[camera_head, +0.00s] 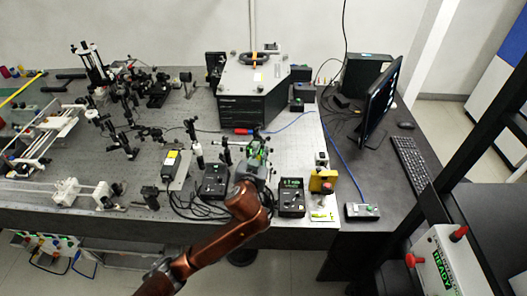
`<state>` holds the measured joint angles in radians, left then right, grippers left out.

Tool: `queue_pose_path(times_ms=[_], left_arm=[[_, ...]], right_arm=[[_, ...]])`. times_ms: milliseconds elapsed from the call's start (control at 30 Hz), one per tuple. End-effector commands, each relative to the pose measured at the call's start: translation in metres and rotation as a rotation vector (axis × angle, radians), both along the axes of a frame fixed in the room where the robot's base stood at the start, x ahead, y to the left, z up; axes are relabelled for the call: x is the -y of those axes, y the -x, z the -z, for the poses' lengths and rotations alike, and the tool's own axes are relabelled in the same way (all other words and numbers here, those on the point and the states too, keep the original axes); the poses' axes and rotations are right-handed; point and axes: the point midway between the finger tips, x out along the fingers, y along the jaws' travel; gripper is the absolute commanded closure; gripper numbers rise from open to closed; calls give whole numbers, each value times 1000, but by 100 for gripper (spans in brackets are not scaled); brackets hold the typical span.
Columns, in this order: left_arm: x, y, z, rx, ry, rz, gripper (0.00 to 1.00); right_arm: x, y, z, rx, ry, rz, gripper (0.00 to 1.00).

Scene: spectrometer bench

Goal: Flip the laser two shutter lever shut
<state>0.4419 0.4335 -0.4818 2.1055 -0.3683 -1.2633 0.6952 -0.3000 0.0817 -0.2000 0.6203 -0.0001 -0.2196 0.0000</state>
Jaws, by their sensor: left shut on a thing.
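My left arm comes in from the bottom and reaches over the bench's front edge. My left gripper (257,158) is at its far end, among small grey and green parts between two black control boxes. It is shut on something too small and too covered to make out. I cannot pick out the laser two shutter lever, or tell which way it stands. The black box with a green display (291,197) is just right of the gripper, and the other black box (214,181) is just left. My right gripper is not in view.
Optical mounts (122,110) crowd the bench's left half. A large black instrument (255,92) stands behind the gripper. A yellow bracket (322,181) and a small grey box (362,212) are to the right, with a monitor (381,100) and keyboard (410,163) beyond. Cables lie between them.

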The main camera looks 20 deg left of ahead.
Motion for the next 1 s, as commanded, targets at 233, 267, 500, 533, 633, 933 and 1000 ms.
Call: queue_pose_path(times_ms=[233, 267, 500, 533, 633, 933, 1000], left_arm=[[-6, 2, -1, 35, 115, -2, 100], [-7, 2, -1, 38, 123, -2, 100], [-9, 2, -1, 50, 160, -2, 100], [-9, 2, -1, 50, 161, -2, 100], [-9, 2, -2, 51, 164, -1, 100], [-9, 2, -2, 51, 162, -2, 86], [-9, 2, -1, 50, 162, -2, 81]], right_arm=[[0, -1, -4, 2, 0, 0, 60], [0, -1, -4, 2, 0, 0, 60], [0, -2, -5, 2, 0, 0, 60], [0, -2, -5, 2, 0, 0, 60], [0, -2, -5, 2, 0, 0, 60], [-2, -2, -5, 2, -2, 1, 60], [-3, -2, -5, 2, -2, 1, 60]])
